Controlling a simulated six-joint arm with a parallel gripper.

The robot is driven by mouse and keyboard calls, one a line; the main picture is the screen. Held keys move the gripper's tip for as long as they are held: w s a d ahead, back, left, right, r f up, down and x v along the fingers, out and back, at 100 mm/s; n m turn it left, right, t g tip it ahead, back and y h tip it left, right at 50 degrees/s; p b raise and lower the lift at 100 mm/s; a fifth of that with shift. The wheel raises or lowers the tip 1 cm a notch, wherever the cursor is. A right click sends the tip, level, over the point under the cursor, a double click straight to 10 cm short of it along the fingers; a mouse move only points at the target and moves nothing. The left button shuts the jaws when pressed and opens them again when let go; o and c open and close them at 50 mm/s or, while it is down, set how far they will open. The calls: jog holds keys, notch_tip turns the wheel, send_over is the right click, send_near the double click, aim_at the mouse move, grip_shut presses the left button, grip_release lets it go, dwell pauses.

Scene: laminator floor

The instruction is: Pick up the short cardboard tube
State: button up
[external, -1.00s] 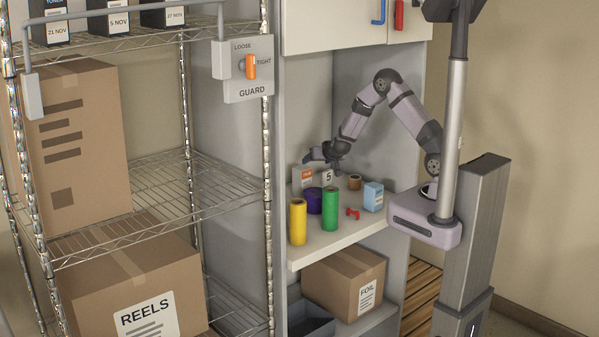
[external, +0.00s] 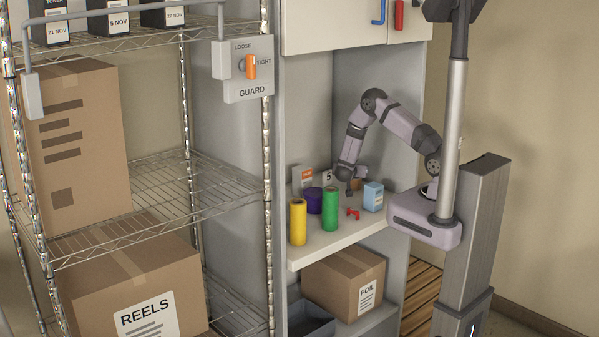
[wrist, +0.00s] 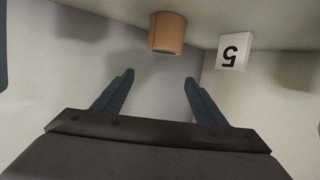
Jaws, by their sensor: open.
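The short cardboard tube (wrist: 166,32) is a squat brown cylinder at the top of the wrist view. In the external view a small part of the tube (external: 357,184) shows behind my gripper (external: 349,189), which hides the rest. In the wrist view my gripper (wrist: 158,77) is open, its two dark fingers spread and nothing between them. The tube lies beyond the fingertips, roughly in line with the gap and apart from them.
On the same shelf (external: 310,255) stand a yellow roll (external: 298,222), a green roll (external: 330,210), a purple roll (external: 313,202), a red dumbbell-shaped piece (external: 353,213) and a blue-white box (external: 373,197). A "5" card (wrist: 234,51) stands near the tube.

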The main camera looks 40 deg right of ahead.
aim_at(355, 183)
jog(key=shift+f, duration=0.3)
jog(key=shift+f, duration=0.1)
jog(key=shift+f, duration=0.55)
notch_tip(355, 183, down, 3)
jog(key=shift+r+p, duration=0.1)
jog(key=shift+p, duration=0.65)
jog(key=shift+x, duration=1.05)
jog(key=shift+w+d+p, duration=0.25)
jog(key=shift+d+p, duration=0.05)
jog(key=shift+d, duration=0.05)
jog(key=c, duration=1.1)
